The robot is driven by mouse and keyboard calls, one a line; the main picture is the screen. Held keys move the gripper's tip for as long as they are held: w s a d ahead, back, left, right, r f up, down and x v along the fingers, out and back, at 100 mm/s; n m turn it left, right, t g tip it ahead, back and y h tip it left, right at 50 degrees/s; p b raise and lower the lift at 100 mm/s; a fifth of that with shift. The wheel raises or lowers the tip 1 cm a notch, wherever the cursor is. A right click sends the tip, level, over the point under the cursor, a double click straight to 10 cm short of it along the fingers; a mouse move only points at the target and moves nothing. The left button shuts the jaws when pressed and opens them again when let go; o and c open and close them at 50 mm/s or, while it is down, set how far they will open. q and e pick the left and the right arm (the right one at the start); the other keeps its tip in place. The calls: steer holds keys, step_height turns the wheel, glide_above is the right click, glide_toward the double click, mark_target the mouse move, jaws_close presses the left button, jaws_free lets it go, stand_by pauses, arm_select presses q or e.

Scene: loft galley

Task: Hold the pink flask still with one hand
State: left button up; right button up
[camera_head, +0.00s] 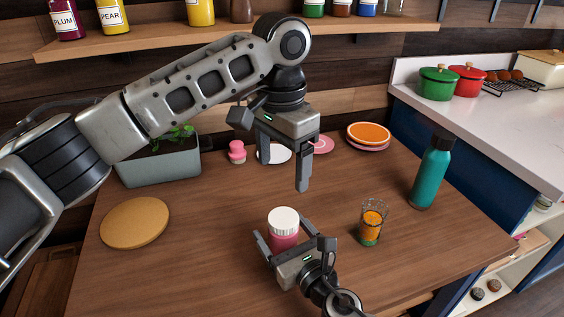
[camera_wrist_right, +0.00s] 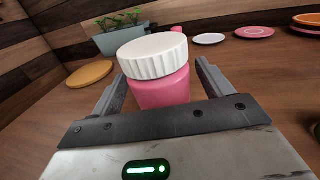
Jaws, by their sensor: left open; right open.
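The pink flask (camera_head: 284,240) with a ribbed white lid stands upright on the wooden table, near the front. It also shows large in the right wrist view (camera_wrist_right: 163,90). My right gripper (camera_head: 291,240) is open, with one finger on each side of the flask. The flask's lower part is hidden by my right gripper. My left gripper (camera_head: 283,177) is open and empty, pointing down above the table behind the flask.
A glass with orange contents (camera_head: 371,222) stands right of the flask, and a teal bottle (camera_head: 430,175) farther right. A round cork mat (camera_head: 135,222) lies left. A planter (camera_head: 160,167), small pink object (camera_head: 237,152) and plates (camera_head: 368,134) are at the back.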

steer(key=b+v, duration=0.2)
steer(key=v, duration=1.2)
steer(key=shift+s+d+f+b, duration=0.15)
steer(key=shift+s+d+b, duration=0.05)
steer(key=shift+b, duration=0.1)
steer(key=shift+s+d, duration=0.3)
steer(key=shift+s, duration=0.3)
